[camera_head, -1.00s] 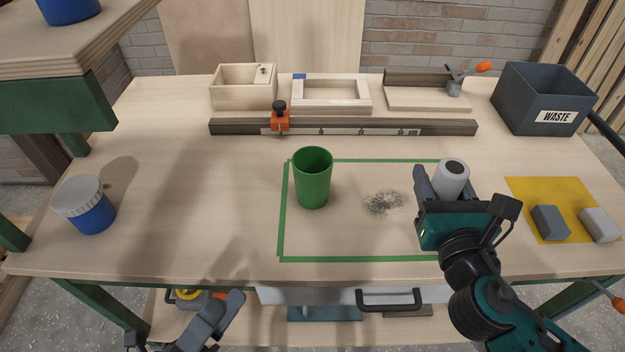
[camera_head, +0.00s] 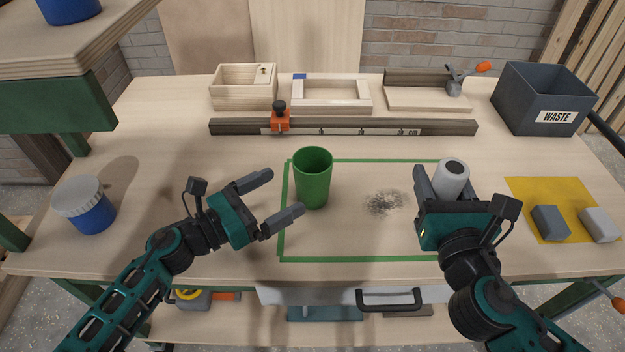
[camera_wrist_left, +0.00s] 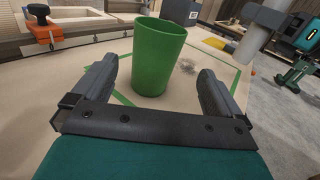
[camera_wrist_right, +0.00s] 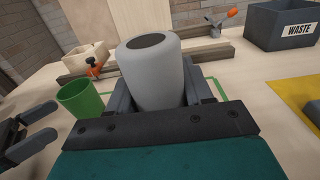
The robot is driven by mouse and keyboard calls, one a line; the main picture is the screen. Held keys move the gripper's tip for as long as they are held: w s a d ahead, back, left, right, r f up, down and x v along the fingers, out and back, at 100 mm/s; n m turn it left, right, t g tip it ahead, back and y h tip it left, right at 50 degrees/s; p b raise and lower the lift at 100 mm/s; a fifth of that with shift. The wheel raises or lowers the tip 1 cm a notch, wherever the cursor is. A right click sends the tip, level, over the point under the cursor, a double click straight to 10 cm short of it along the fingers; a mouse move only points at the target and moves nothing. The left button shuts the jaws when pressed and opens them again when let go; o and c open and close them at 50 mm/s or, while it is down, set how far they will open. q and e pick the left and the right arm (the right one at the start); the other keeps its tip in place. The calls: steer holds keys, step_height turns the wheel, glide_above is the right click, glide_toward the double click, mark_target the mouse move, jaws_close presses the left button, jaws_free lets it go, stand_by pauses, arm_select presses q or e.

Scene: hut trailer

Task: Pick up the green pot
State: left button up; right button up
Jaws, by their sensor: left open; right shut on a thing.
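The green pot (camera_head: 313,178) is an open cup-like vessel standing upright inside the left part of a green taped outline on the bench. My left gripper (camera_head: 287,196) is open just left of the pot, its fingers pointing toward it. In the left wrist view the pot (camera_wrist_left: 158,58) stands ahead, between the lines of the two fingers, with nothing gripped. The pot (camera_wrist_right: 80,99) also shows at the left of the right wrist view. My right gripper (camera_head: 436,184) is shut on a grey-white cylinder (camera_head: 453,178) with a dark hole on top, at the outline's right side.
Dark dust (camera_head: 384,203) lies inside the outline. A blue jar (camera_head: 88,212) stands at the left. A wooden rail with an orange clamp (camera_head: 280,119) lies behind the pot. A waste bin (camera_head: 543,98) and a yellow sheet (camera_head: 523,190) with two blocks are at the right.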

mark_target(326, 166)
arm_select(q)
steer(key=x, duration=0.9)
steer(key=shift+w+a+f, duration=0.1)
steer(key=shift+w+f, duration=0.05)
steer(key=shift+w, duration=0.05)
steer(key=shift+c, duration=0.2)
steer(key=c, duration=0.9)
